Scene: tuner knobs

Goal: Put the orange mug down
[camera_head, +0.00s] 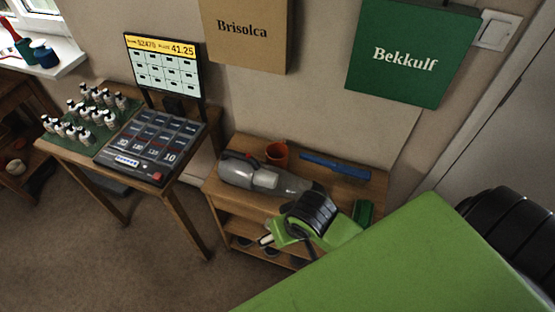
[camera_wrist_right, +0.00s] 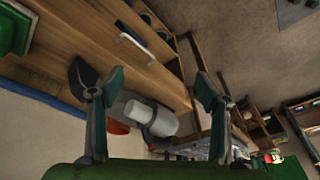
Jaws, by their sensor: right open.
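The orange mug (camera_head: 277,154) stands on top of the wooden shelf unit (camera_head: 222,195), near the wall and behind a grey handheld vacuum (camera_head: 262,178). In the right wrist view, only a small part of the orange mug (camera_wrist_right: 118,128) shows beside the grey vacuum (camera_wrist_right: 152,116). My right gripper (camera_head: 285,243) is at the front of the shelf unit, apart from the mug. In the right wrist view its two fingers (camera_wrist_right: 147,82) are spread wide with nothing held between them. My left gripper is not in view.
A blue bar (camera_head: 335,166) lies right of the mug, and a green item (camera_head: 363,212) sits at the unit's right end. At left, a table holds a cash register (camera_head: 150,145) and several small bottles (camera_head: 88,115). Open floor (camera_head: 110,255) lies in front.

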